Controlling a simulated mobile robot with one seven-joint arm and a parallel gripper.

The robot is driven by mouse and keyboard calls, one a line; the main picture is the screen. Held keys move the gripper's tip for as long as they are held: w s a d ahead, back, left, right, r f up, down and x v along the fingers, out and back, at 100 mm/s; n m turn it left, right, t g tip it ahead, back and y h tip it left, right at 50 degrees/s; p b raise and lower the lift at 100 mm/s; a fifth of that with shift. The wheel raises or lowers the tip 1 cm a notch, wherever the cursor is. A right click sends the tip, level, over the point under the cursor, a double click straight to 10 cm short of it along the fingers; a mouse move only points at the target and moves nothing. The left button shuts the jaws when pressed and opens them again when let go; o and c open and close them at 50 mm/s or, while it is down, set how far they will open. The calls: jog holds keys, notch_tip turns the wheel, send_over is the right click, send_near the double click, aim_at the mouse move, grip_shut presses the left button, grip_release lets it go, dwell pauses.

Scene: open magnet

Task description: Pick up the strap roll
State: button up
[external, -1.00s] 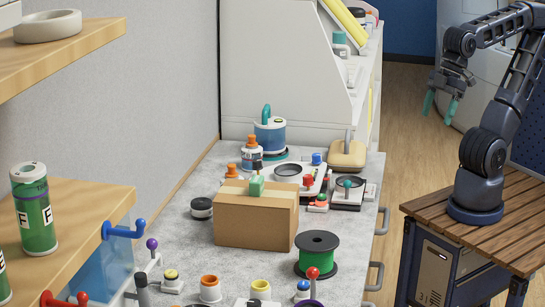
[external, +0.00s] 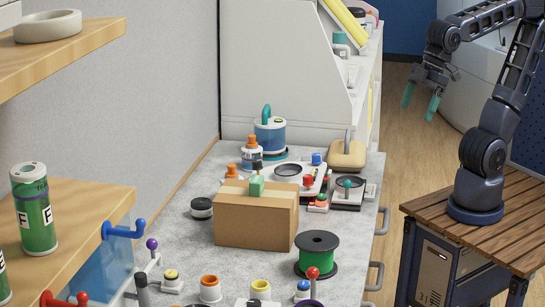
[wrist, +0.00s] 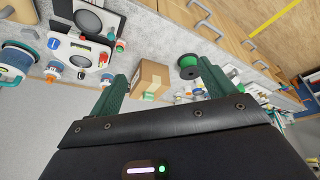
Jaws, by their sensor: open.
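A green spool with black end discs (external: 317,254) stands on the grey counter, right of a cardboard box (external: 254,216). It looks like the strap roll, but a white ring-shaped roll (external: 48,26) also lies on the upper left shelf, so I cannot be certain which is meant. My gripper (external: 420,101) is open and empty, with teal fingers pointing down, beyond the counter's right side and far from both rolls. In the wrist view, the green spool (wrist: 190,67) and box (wrist: 151,77) appear in the distance between my fingers (wrist: 161,69).
The counter (external: 185,245) holds several knobbed devices, jars and a tan pad (external: 347,155). A wooden shelf (external: 90,205) with coloured hooks and a green can (external: 34,208) is at left. Drawer handles (external: 375,275) stick out at the counter's right. Open floor (external: 395,140) lies beyond.

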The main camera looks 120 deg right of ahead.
jog(key=w+d+m+h, duration=0.1)
jog(key=w+d, duration=0.2)
jog(key=w, duration=0.5)
jog(key=w+d, duration=0.3)
jog(key=w, duration=0.4)
jog(key=m, duration=0.4)
send_over(202, 202)
jog(key=s, duration=0.2)
jog(key=shift+g, duration=0.3)
jog(key=f, duration=2.1)
jog(key=shift+s+a+f, duration=0.1)
jog(key=shift+s+a, duration=0.05)
jog(key=shift+a, duration=0.25)
jog(key=x, duration=0.5)
jog(key=shift+s+f+x, duration=0.1)
jog(key=shift+s+x, duration=0.15)
jog(key=shift+x, duration=1.05)
jog(key=shift+s+f+x, duration=0.1)
jog(key=shift+s+x, duration=0.1)
jog(key=shift+x, duration=1.05)
jog(key=shift+a, duration=0.15)
jog(key=c, duration=1.1)
